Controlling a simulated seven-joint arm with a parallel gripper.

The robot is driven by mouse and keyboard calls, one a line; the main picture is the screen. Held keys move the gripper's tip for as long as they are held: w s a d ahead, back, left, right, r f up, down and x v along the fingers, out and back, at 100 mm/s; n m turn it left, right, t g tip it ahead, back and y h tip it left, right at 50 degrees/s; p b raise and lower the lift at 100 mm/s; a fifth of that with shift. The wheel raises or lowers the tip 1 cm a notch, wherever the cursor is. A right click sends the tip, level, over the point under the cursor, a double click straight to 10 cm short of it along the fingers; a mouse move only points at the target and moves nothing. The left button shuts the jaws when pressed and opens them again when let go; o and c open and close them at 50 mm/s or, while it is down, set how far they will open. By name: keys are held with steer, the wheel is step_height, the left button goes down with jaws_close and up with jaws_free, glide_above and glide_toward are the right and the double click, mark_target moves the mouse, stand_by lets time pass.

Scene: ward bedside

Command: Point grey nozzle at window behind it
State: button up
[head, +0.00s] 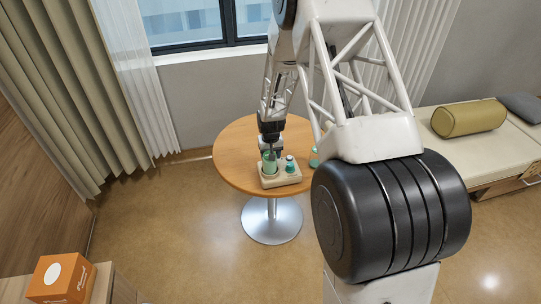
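My gripper (270,150) is over the round wooden table, pointing down at a pale green bottle (269,168). The bottle stands in the left part of a beige caddy (283,182). The gripper covers the bottle's top, so I cannot make out a grey nozzle or which way one faces. I cannot tell whether the fingers are open or shut, or touch the bottle. A smaller teal bottle (290,167) with a whitish top stands in the caddy's right part. The window (190,18) is in the wall beyond the table.
The round table (235,165) has free room left of the caddy. Another teal item (314,160) stands at its right, partly hidden by my arm. A bench (510,145) with an olive bolster (468,117) is right. An orange box (62,279) is front left.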

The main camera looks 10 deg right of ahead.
steer(key=shift+r, duration=0.1)
steer(key=shift+r, duration=3.85)
steer(key=m, duration=0.6)
steer(key=shift+f, duration=0.15)
steer(key=shift+f, duration=0.1)
steer(key=shift+f, duration=3.75)
steer(key=shift+c, duration=0.3)
